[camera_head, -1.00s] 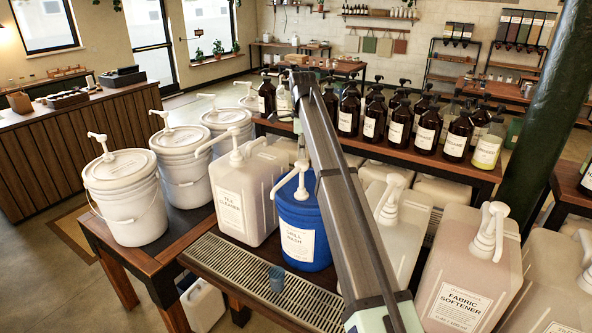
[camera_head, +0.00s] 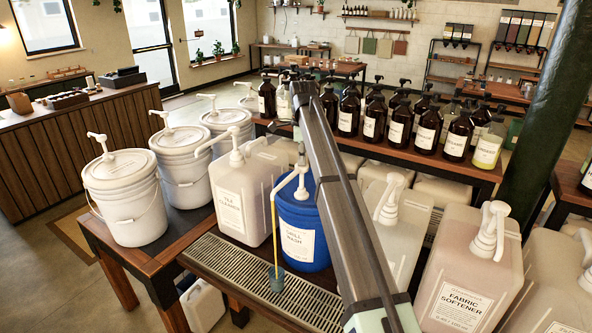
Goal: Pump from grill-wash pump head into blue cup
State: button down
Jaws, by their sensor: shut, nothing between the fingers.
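The blue grill-wash container (camera_head: 301,222) stands on the bench behind the drip grate, its white label facing me. Its white pump head (camera_head: 299,172) has a spout reaching left and forward. A thin yellow-brown stream falls from the spout into the small blue cup (camera_head: 276,284), which stands upright on the grate below it. My gripper (camera_head: 301,156) is small in view, pointing down with its fingertips shut at the top of the pump head. My arm link covers the container's right side.
The tile-cleaner jug (camera_head: 240,205) stands close on the left, its own pump spout pointing left. A whitish jug (camera_head: 390,235) and the fabric-softener jug (camera_head: 468,270) stand on the right. The drip grate (camera_head: 225,254) is bare left of the cup. Brown bottles (camera_head: 373,122) line the shelf behind.

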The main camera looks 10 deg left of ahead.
aim_at(302, 171)
jog(key=shift+s+f+b, duration=0.1)
jog(key=shift+f+b, duration=0.35)
jog(key=shift+f, duration=2.05)
jog(key=shift+r+p, duration=1.65)
jog(key=shift+r, duration=1.8)
jog(key=shift+r+p, duration=0.7)
jog(key=shift+r, duration=1.8)
